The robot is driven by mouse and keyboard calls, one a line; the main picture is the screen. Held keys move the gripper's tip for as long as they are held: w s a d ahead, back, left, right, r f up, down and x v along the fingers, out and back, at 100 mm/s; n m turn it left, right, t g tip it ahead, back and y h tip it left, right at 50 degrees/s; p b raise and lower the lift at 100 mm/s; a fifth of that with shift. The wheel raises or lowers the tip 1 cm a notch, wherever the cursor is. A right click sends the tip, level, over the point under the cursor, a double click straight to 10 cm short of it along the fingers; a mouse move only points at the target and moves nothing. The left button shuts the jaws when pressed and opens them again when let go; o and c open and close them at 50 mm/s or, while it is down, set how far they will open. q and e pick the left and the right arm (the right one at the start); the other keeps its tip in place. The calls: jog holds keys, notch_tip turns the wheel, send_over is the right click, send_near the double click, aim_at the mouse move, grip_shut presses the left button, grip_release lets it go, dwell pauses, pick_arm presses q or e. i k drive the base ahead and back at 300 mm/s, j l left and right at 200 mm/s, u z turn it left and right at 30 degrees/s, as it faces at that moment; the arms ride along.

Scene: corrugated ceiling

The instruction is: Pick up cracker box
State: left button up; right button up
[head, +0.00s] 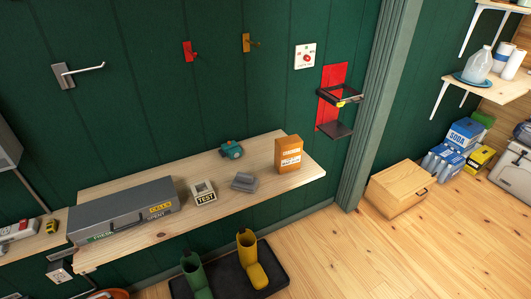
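An orange-brown box (288,154) with a pale label stands upright at the right end of a light wooden wall shelf (228,200) in the head view. It looks like the cracker box, but its lettering is too small to read. Its front and top show, and nothing covers it. Neither of my grippers is in view.
The shelf also holds a grey case (122,208), a small TEST device (203,193), a grey block (244,182) and a teal object (231,150). A black bracket (338,97) juts from the wall. Boots (250,260) stand below.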

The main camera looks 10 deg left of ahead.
aim_at(288, 154)
jog(key=i+l+u, duration=0.15)
jog(key=u, duration=0.2)
jog(key=i+l+u, duration=0.2)
jog(key=u, duration=0.15)
jog(key=i+l+u, duration=0.1)
jog(key=l+u, duration=0.25)
jog(key=j, duration=0.1)
